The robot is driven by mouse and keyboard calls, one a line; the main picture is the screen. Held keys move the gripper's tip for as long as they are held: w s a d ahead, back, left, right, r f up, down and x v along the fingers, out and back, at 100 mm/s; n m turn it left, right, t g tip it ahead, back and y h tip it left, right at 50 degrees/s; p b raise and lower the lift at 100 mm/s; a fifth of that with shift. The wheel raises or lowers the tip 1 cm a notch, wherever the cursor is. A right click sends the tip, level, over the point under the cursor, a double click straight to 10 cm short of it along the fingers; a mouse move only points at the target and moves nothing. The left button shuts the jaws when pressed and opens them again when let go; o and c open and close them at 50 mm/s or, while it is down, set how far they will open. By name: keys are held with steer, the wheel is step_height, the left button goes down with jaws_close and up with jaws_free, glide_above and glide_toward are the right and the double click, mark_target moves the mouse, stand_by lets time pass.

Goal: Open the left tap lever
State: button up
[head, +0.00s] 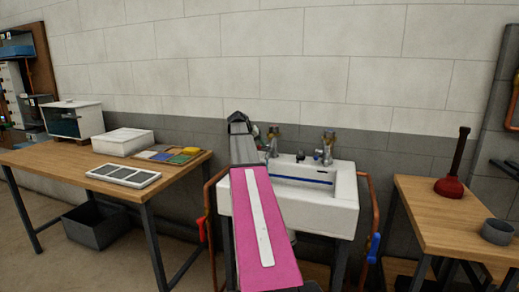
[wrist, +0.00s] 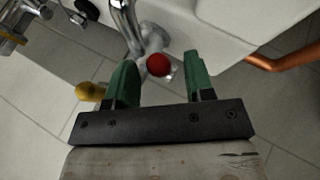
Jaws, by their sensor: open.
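The left tap (head: 272,141) stands at the back of the white sink (head: 345,195). Its chrome spout and body (wrist: 124,22) show in the wrist view. A round red knob (wrist: 158,65) sits by the tap body, between my fingertips, with a gap on both sides. A yellow knob (wrist: 89,92) lies outside the left finger, which partly covers it. I cannot tell which knob is the lever's end. My gripper (wrist: 161,66) is open, with green fingers and nothing held. In the head view my arm hides most of it.
The right tap (head: 328,148) stands farther along the sink, with a dark knob (head: 300,156) between the taps. A copper pipe (wrist: 280,62) runs beside the sink. A workbench (head: 185,166) stands left, and a table with a plunger (head: 450,185) right. The wall is close behind.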

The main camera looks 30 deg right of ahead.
steer(key=shift+x, duration=1.05)
jaws_close()
steer(key=shift+w+d+r+g+y, duration=0.2)
steer(key=shift+r+g+y, duration=0.1)
steer(key=shift+r+y, duration=0.1)
steer(key=shift+w+d+r+g+y, duration=0.15)
steer(key=shift+r+g+y, duration=0.15)
steer(key=shift+r, duration=0.05)
steer(key=shift+w+d+r+n+g+y, duration=0.1)
steer(key=shift+d+r+n+g+y, duration=0.1)
steer(key=shift+r+n+g+y, duration=0.5)
steer(key=shift+y, duration=0.3)
jaws_free()
